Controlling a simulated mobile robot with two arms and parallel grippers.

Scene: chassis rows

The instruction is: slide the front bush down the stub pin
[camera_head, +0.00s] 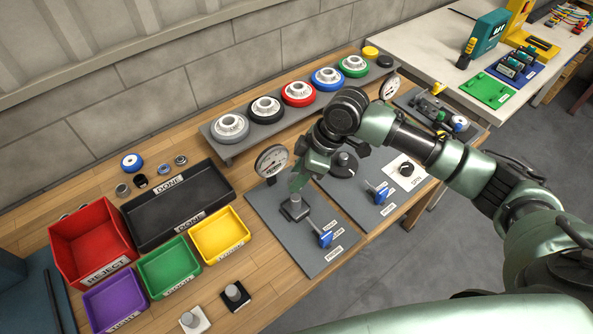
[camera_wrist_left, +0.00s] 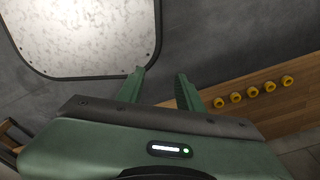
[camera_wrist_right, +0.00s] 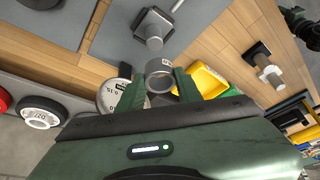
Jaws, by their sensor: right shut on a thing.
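My right gripper (camera_head: 298,180) is just above the grey post (camera_head: 295,202) on the gauge plate (camera_head: 290,232). In the right wrist view, my right gripper (camera_wrist_right: 160,82) is shut on a grey ring-shaped bush (camera_wrist_right: 160,76). The post and its square block (camera_wrist_right: 153,28) lie apart from the bush in that picture. The head view does not clearly show the held bush. My left gripper (camera_wrist_left: 160,88) is open and empty in the left wrist view, and out of the head view.
A dial gauge (camera_head: 272,160) stands beside the post, and a blue-handled lever (camera_head: 325,238) is nearer the front. A yellow bin (camera_head: 219,236) and a black tray (camera_head: 178,205) are to the left. A black base with a pin (camera_head: 235,296) stands in front. Coloured wheels line the back shelf.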

